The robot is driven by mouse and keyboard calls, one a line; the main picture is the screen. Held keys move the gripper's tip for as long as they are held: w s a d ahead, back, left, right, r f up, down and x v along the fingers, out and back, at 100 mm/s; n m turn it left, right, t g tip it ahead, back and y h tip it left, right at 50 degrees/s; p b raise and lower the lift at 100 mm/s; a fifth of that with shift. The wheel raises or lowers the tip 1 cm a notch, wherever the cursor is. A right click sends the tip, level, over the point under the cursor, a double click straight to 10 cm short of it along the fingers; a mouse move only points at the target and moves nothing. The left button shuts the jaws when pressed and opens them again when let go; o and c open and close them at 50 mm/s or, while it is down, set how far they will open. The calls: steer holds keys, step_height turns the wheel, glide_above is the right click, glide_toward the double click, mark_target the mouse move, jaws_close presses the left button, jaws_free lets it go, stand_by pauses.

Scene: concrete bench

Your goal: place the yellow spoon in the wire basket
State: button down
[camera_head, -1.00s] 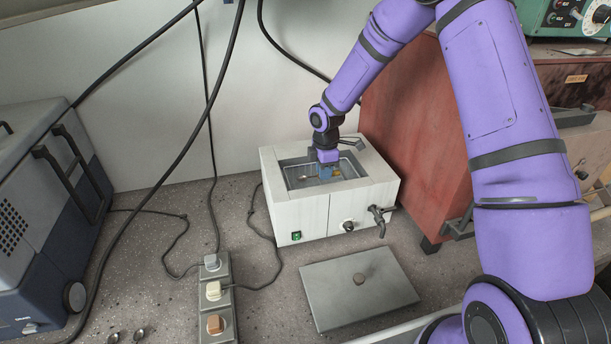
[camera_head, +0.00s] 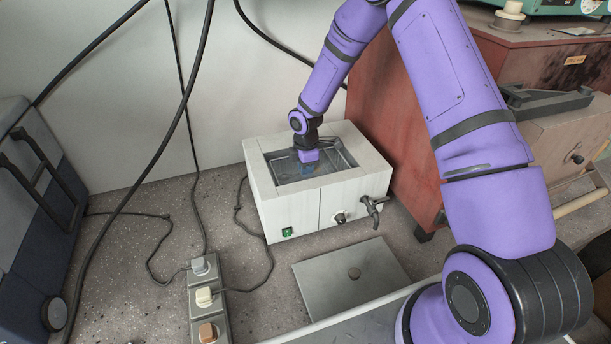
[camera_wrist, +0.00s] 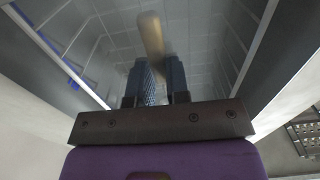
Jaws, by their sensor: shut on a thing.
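The wire basket (camera_head: 338,160) sits inside the open well of a white box-shaped bath; its wire mesh (camera_wrist: 205,45) fills much of the wrist view. My gripper (camera_head: 308,170) reaches down into the well, inside the basket's outline. In the wrist view its blue fingers (camera_wrist: 156,82) are shut on the yellow spoon (camera_wrist: 151,35), seen as a blurred tan-yellow bar pointing away from the fingers. The spoon's far end is unclear, and I cannot tell whether it touches the mesh. In the head view the wrist and well wall hide the spoon.
The white bath (camera_head: 290,212) has a green switch and a tap at its front. Its flat grey lid (camera_head: 330,285) lies on the bench in front. A power strip (camera_head: 204,300) with cables stands left. A red cabinet (camera_head: 410,140) stands close on the right.

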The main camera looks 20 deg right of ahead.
steer(key=shift+f, duration=1.5)
steer(key=shift+f, duration=0.15)
steer(key=c, duration=1.1)
jaws_free()
